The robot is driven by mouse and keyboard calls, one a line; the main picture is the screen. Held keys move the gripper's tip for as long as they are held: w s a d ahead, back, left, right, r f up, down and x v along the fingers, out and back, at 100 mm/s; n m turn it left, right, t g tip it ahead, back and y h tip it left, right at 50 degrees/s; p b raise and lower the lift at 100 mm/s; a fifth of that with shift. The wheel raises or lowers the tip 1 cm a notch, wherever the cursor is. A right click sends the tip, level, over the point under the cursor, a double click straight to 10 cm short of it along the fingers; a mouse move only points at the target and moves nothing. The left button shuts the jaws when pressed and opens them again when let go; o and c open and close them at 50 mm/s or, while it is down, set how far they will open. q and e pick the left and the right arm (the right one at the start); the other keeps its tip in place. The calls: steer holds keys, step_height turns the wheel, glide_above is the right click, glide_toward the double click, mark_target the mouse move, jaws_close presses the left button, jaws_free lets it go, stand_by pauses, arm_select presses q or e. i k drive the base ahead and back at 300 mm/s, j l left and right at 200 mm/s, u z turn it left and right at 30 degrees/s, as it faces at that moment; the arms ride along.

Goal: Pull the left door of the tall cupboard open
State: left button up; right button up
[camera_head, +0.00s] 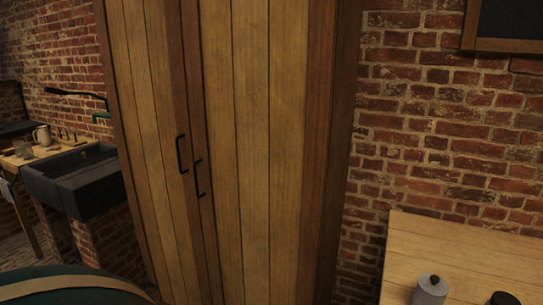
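The tall cupboard (318,130) stands in the middle of the head view, with plank doors and a darker frame. Its left door (140,110) and right door (250,110) both look closed, meeting at a slightly slanted seam. The left door has a black bar handle (181,154) near the seam. The right door's black handle (198,178) sits just right of it and lower in the picture. The cupboard's top and bottom are out of view. Neither of my grippers shows in the head view, and nothing is seen touching the doors or handles.
A dark stone sink (75,180) on brick supports stands left of the cupboard. A wooden table (460,250) with a grey-lidded jar (430,290) is at the lower right. A dark green rounded thing with a tan band (70,287) fills the bottom left corner.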

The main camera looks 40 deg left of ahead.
mark_target(140, 42)
steer(key=u, duration=2.2)
steer(key=i+j+z, duration=0.2)
steer(key=i+j, duration=0.2)
steer(key=j, duration=0.1)
